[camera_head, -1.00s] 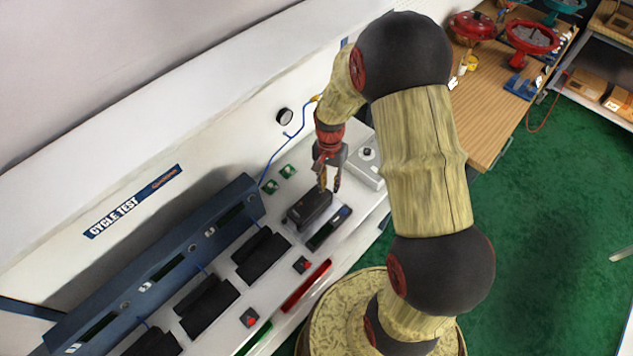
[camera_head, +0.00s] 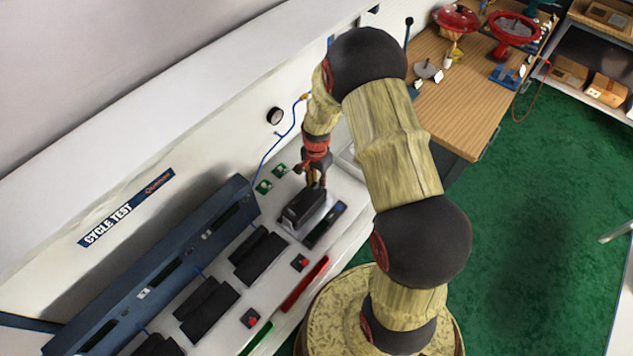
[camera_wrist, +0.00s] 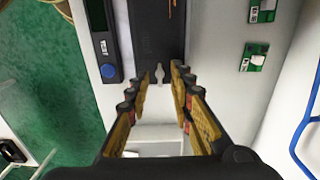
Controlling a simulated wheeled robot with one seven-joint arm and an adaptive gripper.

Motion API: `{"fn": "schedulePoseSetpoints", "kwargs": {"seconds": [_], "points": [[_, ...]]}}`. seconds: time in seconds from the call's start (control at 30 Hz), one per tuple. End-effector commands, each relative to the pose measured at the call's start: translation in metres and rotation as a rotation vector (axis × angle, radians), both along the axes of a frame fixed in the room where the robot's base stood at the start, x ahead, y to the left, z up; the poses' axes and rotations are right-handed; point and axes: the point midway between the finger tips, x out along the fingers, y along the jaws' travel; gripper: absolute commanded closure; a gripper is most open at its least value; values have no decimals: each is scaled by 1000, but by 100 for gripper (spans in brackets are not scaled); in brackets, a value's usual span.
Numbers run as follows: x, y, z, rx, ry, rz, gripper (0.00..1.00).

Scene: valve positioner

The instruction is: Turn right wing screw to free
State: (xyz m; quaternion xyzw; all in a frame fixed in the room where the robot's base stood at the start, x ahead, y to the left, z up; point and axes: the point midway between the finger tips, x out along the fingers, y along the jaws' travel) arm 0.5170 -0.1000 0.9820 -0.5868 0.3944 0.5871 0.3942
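The black positioner box (camera_head: 303,205) lies on the white bench beneath my gripper. In the wrist view its dark lid (camera_wrist: 155,30) runs up from the centre. A light grey wing screw (camera_wrist: 159,74) sits at the lid's near end, its wing pointing along the picture's vertical. My gripper (camera_wrist: 160,76) is open, with its black-and-yellow fingers on both sides of the wing screw. A gap shows on each side, so the fingers look apart from it. In the head view my gripper (camera_head: 314,183) points down at the box's far end. No second wing screw is clear.
A dark device with a small display (camera_wrist: 108,71) lies beside the box. Two green circuit boards (camera_wrist: 254,57) are on the other side. A blue cable (camera_wrist: 303,130) runs near the boards. More black boxes (camera_head: 260,253) line the bench.

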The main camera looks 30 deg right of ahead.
Motion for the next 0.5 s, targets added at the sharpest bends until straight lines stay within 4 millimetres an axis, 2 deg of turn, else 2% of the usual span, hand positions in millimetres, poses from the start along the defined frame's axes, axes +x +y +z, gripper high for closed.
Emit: {"fn": "schedulePoseSetpoints", "kwargs": {"seconds": [0.1, 0.37, 0.5], "points": [[0, 0, -6, 0, 0, 0, 77], [0, 0, -7, 0, -1, 1, 77], [0, 0, -7, 0, 0, 1, 85]]}}
